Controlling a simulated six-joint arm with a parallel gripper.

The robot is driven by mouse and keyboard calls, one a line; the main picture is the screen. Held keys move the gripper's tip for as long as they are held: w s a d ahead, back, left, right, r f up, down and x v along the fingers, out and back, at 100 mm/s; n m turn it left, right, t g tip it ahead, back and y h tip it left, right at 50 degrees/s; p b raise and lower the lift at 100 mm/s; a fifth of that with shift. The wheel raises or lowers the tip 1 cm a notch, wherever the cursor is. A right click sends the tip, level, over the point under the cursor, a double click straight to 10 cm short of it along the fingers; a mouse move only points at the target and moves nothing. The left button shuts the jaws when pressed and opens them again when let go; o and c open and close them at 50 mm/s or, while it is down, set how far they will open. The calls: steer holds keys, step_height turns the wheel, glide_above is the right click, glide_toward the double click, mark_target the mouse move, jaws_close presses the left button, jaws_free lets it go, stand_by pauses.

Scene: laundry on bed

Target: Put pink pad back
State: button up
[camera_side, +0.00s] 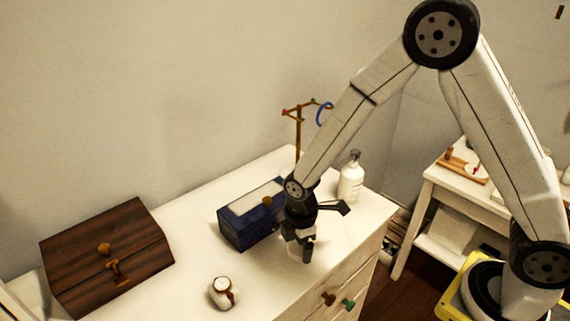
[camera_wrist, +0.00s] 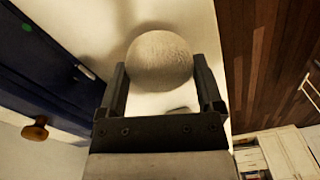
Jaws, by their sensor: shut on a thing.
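A round, pale off-white pad (camera_wrist: 160,60) with a fuzzy surface sits between my two fingers in the wrist view; its colour looks beige rather than clearly pink. My gripper (camera_wrist: 160,82) is shut on it. In the side view my gripper (camera_side: 302,250) points down over the white dresser top, just right of the blue box. A pale bit shows between the fingers there, and most of the pad is hidden. I cannot tell whether the pad touches the dresser.
The blue box (camera_side: 236,234) with an orange knob stands close beside my gripper. A white jar (camera_side: 222,292), a wooden box (camera_side: 107,258), a white pump bottle (camera_side: 350,182) and a stand with a blue ring (camera_side: 299,130) share the dresser (camera_side: 190,237). The dresser's front edge is near.

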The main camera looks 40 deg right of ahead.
mark_target(297, 253)
steer(key=shift+w+a+f, duration=0.1)
steer(key=shift+w+f, duration=0.15)
steer(key=shift+f, duration=1.55)
steer(key=shift+f, duration=0.1)
steer(key=o, duration=0.8)
steer(key=shift+o, duration=0.2)
steer(key=shift+w+r, duration=0.1)
steer(key=shift+r, duration=6)
